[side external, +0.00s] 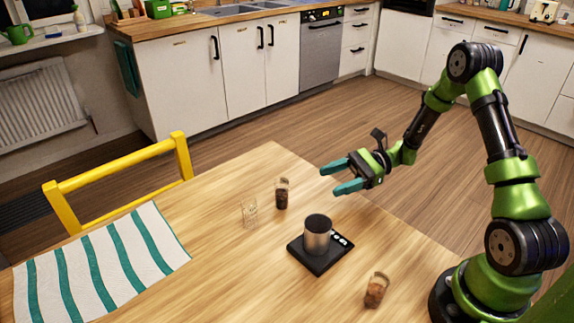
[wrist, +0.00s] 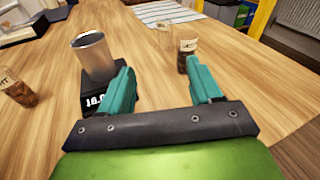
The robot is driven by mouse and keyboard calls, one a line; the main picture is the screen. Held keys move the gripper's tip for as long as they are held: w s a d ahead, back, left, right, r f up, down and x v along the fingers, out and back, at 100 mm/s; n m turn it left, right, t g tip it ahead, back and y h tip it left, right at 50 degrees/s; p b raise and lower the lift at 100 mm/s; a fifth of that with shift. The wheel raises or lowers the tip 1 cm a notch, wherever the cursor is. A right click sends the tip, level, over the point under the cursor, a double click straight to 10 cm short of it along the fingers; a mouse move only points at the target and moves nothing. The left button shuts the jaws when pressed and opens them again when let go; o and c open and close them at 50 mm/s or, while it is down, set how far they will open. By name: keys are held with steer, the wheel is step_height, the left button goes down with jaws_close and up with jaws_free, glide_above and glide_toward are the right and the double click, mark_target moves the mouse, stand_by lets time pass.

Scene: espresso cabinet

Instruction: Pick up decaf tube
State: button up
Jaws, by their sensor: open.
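Two clear tubes with brown contents stand on the table. The darker one (side external: 282,195) is at the back and also shows in the wrist view (wrist: 186,58). The other (side external: 376,291) is near the front edge and shows at the left of the wrist view (wrist: 17,90). I cannot read which label says decaf. My gripper (side external: 334,179) is open and empty, above the table's back right edge. In the wrist view its teal fingers (wrist: 160,84) are spread apart, with the darker tube beyond the right finger.
A metal cup (side external: 318,236) stands on a black scale (side external: 322,262) between the tubes. An empty clear glass (side external: 249,214) stands left of the darker tube. A striped cloth (side external: 98,262) lies at the left, by a yellow chair (side external: 120,176). The table between them is bare.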

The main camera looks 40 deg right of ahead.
steer(key=d+f+m+t, duration=0.1)
steer(key=w+d+f+m+t, duration=0.1)
steer(key=f+m+t, duration=0.1)
steer(key=shift+w+d, duration=0.1)
steer(key=shift+d, duration=0.2)
glide_toward(276, 190)
steer(key=x, duration=0.4)
steer(key=shift+f, duration=0.25)
steer(key=shift+w+x, duration=0.25)
steer(key=shift+x, duration=2.9)
steer(key=shift+d, duration=0.15)
